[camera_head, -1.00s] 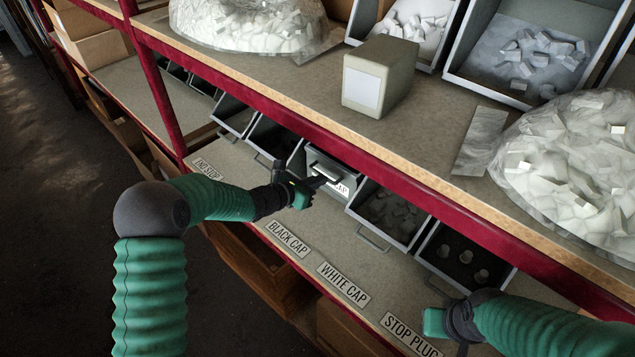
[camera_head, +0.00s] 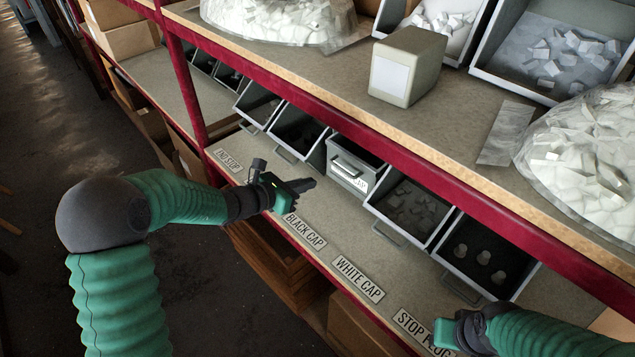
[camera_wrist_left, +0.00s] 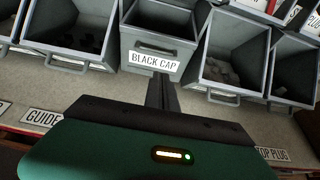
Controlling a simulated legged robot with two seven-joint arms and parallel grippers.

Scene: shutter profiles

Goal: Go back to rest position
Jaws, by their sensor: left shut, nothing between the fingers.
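My left gripper (camera_head: 303,185) is shut and empty, held over the lower shelf in front of the bins. In the left wrist view its fingers (camera_wrist_left: 161,93) are together and point at the grey bin with the BLACK CAP label (camera_wrist_left: 155,62). That bin (camera_head: 349,168) stands in the row on the lower shelf, apart from the gripper. My right arm (camera_head: 545,332) comes in at the lower right, near the STOP PLUG label. The right gripper's fingers (camera_head: 447,335) are too unclear to tell if they are open or shut.
Open bins stand beside it, one with grey pieces (camera_head: 408,206), one with several pale plugs (camera_head: 486,252). A red-edged upper shelf (camera_head: 330,118) overhangs them, carrying a box (camera_head: 408,68) and bagged white parts (camera_head: 585,160). The shelf front with labels (camera_head: 358,278) is clear.

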